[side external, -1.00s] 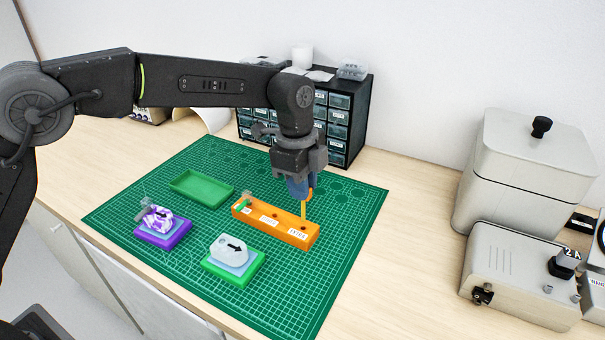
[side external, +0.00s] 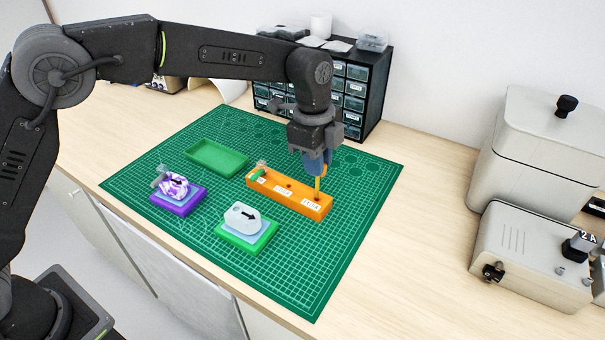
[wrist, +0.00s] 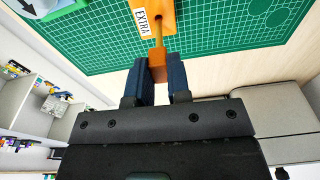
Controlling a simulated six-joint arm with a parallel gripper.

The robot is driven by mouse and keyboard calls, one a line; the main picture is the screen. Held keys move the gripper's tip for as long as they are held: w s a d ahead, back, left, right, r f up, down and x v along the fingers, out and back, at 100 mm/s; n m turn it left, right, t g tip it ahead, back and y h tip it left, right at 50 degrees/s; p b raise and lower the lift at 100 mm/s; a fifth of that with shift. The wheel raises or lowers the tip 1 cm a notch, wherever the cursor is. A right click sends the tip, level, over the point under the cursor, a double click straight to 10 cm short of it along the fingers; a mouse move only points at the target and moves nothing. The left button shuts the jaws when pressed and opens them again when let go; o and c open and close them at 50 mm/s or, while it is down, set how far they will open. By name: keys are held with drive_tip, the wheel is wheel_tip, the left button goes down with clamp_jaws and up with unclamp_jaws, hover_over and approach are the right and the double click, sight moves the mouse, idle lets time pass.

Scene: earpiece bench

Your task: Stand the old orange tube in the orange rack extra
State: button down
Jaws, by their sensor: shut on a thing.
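The thin orange tube (side external: 318,187) stands roughly upright under my gripper (side external: 319,170), which is shut on its orange upper part. The tube also shows in the wrist view (wrist: 158,43), running from the blue fingers (wrist: 159,80) to the rack. The orange rack (side external: 283,197) lies on the green mat, and its end marked EXTRA shows in the wrist view (wrist: 165,8). The tube's lower end meets the rack's top at the EXTRA end. I cannot tell how far it is inside the hole. The rack's middle hole is empty, and a green piece (side external: 257,173) is at its left end.
A green tray (side external: 217,158) lies left of the rack. A purple stand (side external: 178,202) with a purple-white piece and a green stand (side external: 247,236) with a pale arrow-marked piece are in front. A drawer cabinet (side external: 362,95) stands behind. Grey machines are at the right.

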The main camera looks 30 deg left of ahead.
drive_tip(key=shift+f, duration=1.4)
idle(0.4)
drive_tip(key=c, duration=1)
unclamp_jaws()
wheel_tip(320, 180, up, 14)
drive_tip(key=a, duration=0.1)
drive_tip(key=shift+a, duration=0.25)
drive_tip(key=shift+f, duration=0.1)
